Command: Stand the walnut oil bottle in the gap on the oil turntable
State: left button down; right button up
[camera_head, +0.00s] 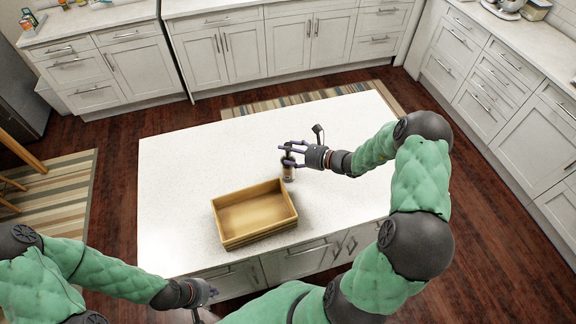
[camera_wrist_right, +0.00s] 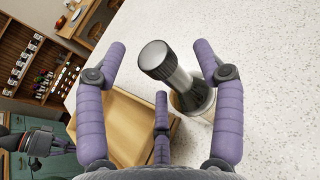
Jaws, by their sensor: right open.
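I cannot make out an oil turntable.
An empty wooden tray (camera_head: 231,240) lies on the island counter (camera_head: 180,185), just in front of and left of the container. The rest of the counter is clear. Wall shelves (camera_wrist_right: 45,45) with several small bottles show at the left of the wrist view.

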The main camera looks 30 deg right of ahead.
jog(key=shift+c, duration=0.3)
grip_shut()
